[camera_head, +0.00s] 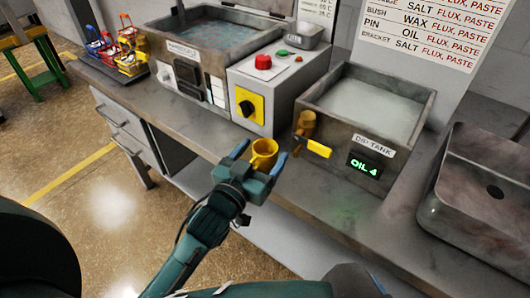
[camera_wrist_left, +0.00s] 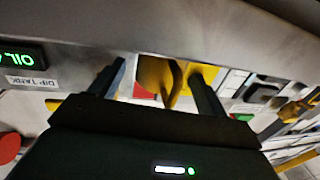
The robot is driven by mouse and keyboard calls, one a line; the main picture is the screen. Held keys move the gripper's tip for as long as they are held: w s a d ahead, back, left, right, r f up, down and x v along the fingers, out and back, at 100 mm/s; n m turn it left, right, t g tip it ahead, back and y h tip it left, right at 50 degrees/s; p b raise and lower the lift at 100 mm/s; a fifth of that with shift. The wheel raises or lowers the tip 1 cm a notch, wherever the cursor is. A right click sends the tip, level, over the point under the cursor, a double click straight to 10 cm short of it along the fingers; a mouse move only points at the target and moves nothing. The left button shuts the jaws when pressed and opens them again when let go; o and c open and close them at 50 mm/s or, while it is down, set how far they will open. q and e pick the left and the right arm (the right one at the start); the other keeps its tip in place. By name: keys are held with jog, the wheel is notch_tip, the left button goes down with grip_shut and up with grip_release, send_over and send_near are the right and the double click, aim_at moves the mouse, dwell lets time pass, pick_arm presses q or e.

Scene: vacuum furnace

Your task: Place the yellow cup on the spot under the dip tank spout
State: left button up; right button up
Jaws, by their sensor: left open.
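The yellow cup (camera_head: 264,152) is at the bench's front edge, left of the dip tank (camera_head: 350,135). My left gripper (camera_head: 260,163) is open, with one finger on each side of the cup. The left wrist view also shows the cup (camera_wrist_left: 157,75) between the two fingers (camera_wrist_left: 157,85), with its handle toward the gripper. I cannot tell whether the cup rests on the bench. The dip tank's brass spout (camera_head: 306,123) with a yellow lever (camera_head: 314,148) is to the right of the cup. The spot under the spout is not clearly visible. My right gripper is not in view.
A control box (camera_head: 262,90) with a red button and yellow switch panel stands behind the cup. A metal sink (camera_head: 480,195) is at right. The dip tank display (camera_head: 364,167) reads OIL 4.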

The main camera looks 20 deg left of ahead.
aim_at(262, 152)
pick_arm(q)
jog(key=shift+w, duration=0.25)
jog(key=shift+c, duration=0.5)
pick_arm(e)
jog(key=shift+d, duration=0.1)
pick_arm(q)
jog(key=c, duration=1.1)
jog(key=shift+r, duration=0.1)
jog(key=shift+r, duration=0.65)
notch_tip(262, 152, up, 16)
jog(key=p, duration=0.3)
jog(key=s+a+f+y, duration=0.1)
jog(key=s+f, duration=0.1)
jog(key=f, duration=0.1)
jog(key=s+a+f+n+y+p, duration=0.1)
jog(key=s+a+f, duration=0.1)
jog(key=s+f, duration=0.1)
jog(key=s+a+f+n+y+p, duration=0.1)
jog(key=s+a+f, duration=0.1)
jog(key=s+f, duration=0.1)
jog(key=shift+s+a+f, duration=0.1)
jog(key=shift+s+f, duration=0.05)
jog(key=shift+f, duration=0.5)
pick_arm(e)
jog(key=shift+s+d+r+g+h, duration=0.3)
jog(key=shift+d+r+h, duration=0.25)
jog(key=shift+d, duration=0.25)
